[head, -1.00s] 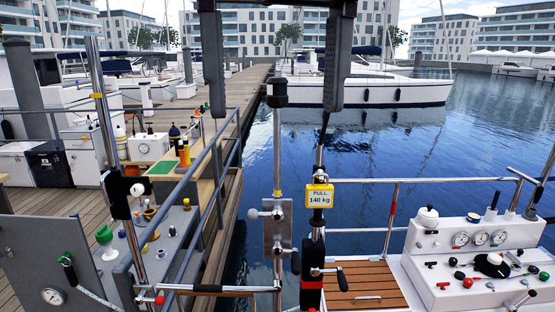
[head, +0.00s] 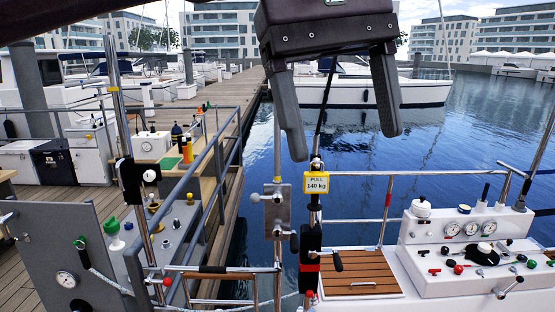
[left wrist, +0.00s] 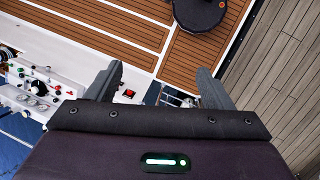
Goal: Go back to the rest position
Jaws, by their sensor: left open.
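My left gripper (head: 343,143) hangs in the upper middle of the head view, its dark body at the top edge. Its two grey fingers are apart with nothing between them. It also shows in the left wrist view (left wrist: 159,70), open and empty above a deck. In the head view, the fingers overlap the background of water and a moored boat. A yellow-framed tag reading "PULL 140 kg" (head: 316,183) hangs below and between the fingertips in the picture. My right gripper is not in view.
A white control console (head: 430,235) with gauges and knobs stands at the right. A grey bench panel (head: 60,255) with a gauge and a blue-grey railing (head: 205,165) are at the left. Wooden decking (head: 362,272) lies below. A round black object (left wrist: 200,12) sits on the deck.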

